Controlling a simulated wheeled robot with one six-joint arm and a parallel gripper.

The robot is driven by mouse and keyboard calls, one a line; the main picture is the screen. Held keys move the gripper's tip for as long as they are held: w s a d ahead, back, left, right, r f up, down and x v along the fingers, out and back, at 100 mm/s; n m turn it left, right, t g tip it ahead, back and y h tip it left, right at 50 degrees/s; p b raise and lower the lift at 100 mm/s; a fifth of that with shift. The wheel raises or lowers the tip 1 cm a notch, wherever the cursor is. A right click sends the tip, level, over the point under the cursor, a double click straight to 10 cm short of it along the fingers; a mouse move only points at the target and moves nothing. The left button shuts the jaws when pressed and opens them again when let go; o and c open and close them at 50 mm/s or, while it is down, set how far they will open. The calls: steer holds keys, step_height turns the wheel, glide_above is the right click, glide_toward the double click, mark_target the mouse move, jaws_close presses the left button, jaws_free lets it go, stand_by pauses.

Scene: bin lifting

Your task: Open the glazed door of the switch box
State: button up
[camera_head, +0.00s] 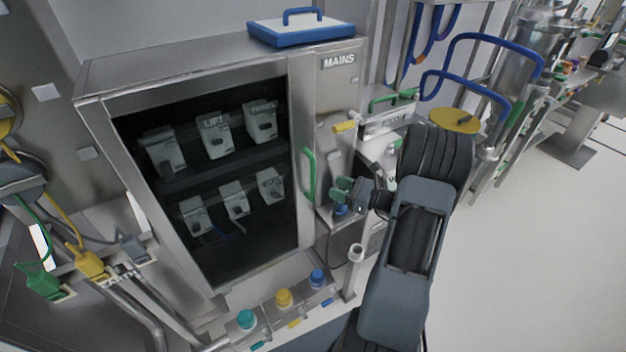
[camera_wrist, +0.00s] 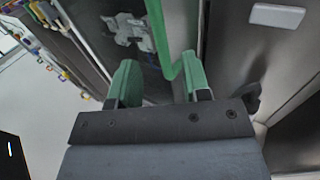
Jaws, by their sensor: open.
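The switch box (camera_head: 335,95) is a grey metal cabinet with a "MAINS" label. Its glazed door (camera_head: 305,235) looks shut, with several switches visible behind the glass. A green bar handle (camera_head: 309,175) stands upright on the door's right edge; it also shows in the wrist view (camera_wrist: 158,35). My gripper (camera_head: 343,194) is open, just right of the handle's lower part in the head view. In the wrist view my gripper's green-padded fingers (camera_wrist: 158,85) point toward the handle, whose bent end appears between them, close to the right finger. I cannot tell the remaining depth gap.
A blue-rimmed lid-like tray (camera_head: 300,30) lies on the cabinet top. A yellow lever (camera_head: 346,127) sticks out right of the door. Coloured knobs (camera_head: 283,297) line a ledge below the door. Open floor (camera_head: 540,240) lies to the right.

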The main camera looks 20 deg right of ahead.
glide_above(313, 198)
steer(key=shift+w+d+p, duration=0.2)
steer(key=shift+w+p, duration=0.15)
steer(key=shift+w, duration=0.05)
steer(key=shift+c, duration=0.2)
jaws_close()
stand_by(0.4)
